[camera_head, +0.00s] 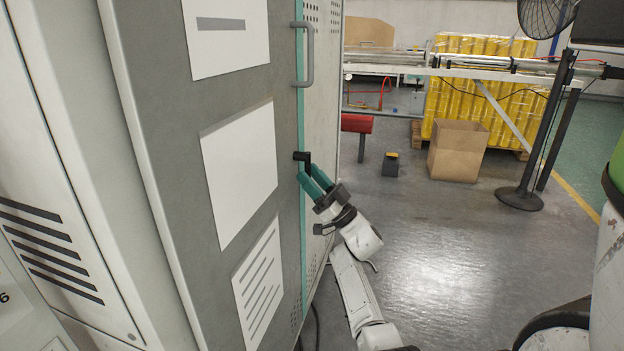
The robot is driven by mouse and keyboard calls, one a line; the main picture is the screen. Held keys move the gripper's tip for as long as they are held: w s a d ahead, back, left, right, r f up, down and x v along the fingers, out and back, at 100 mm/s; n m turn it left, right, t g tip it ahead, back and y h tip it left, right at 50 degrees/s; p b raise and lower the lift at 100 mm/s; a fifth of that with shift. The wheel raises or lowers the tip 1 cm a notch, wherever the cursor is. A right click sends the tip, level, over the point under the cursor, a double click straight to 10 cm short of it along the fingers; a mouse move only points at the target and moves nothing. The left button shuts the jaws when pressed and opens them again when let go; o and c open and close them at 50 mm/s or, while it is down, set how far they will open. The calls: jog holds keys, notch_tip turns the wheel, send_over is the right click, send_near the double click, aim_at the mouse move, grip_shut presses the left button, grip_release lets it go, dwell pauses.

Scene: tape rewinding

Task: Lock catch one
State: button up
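Catch one appears to be the small black catch (301,156) on the edge of a grey cabinet door, beside its teal strip. It has a short horizontal part and a part that bends down. My gripper (308,172) has two teal fingers and reaches up to the catch from the lower right. The fingertips lie on either side of the catch's lower part, which is partly hidden between them. I cannot tell whether the fingers press on it or stand slightly apart from it.
The grey cabinet door (160,120) fills the left, with a grey handle (308,55) above the catch and white sheets on its face. Farther back stand a cardboard box (458,150), a red-topped stand (357,123) and a fan (545,18).

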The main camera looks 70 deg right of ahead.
jog(key=v, duration=1)
jog(key=shift+s+f, duration=0.3)
dwell(0.4)
